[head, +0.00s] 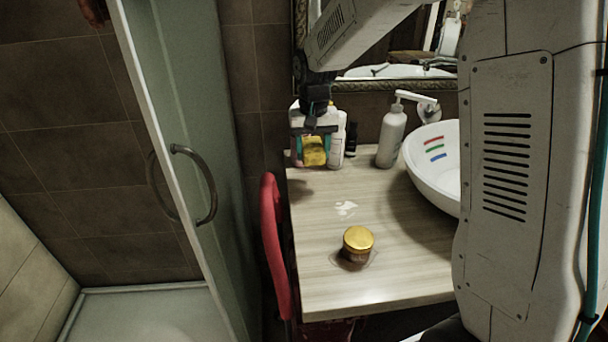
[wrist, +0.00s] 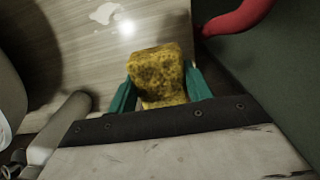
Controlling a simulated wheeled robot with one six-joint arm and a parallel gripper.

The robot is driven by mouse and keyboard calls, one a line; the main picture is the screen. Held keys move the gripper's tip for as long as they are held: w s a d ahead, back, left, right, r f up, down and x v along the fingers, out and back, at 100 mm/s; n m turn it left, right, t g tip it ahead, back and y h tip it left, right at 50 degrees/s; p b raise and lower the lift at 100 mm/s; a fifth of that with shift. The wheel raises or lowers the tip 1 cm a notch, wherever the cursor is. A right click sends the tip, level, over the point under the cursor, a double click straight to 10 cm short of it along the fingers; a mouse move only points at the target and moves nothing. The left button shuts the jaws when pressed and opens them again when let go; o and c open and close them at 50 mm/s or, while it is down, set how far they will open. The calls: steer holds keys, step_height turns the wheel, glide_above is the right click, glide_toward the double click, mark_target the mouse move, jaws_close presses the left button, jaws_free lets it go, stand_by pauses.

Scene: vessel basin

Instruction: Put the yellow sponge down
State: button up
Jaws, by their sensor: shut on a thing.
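The yellow sponge (wrist: 159,75) is between the two teal fingers of my gripper (wrist: 160,85) in the wrist view. My gripper is shut on it. In the head view my gripper (head: 314,145) is at the back left of the wooden counter (head: 315,235), in front of the bottles, with the sponge (head: 314,152) showing yellow between the fingers. The sponge looks held above the counter; its exact height is hard to tell.
A yellow-lidded jar (head: 357,243) stands near the counter's front. A pump bottle (head: 392,135) and a white basin (head: 432,165) with coloured stripes are to the right. White bottles (head: 337,138) stand behind my gripper. A whitish wet patch (head: 345,209) lies mid-counter. A red chair (head: 275,245) is at the left edge.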

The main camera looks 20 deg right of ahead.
glide_above(312, 189)
step_height(312, 189, down, 6)
steer(key=shift+w+f, duration=0.1)
steer(key=shift+f, duration=1.85)
steer(key=shift+f, duration=0.15)
steer(key=o, duration=1)
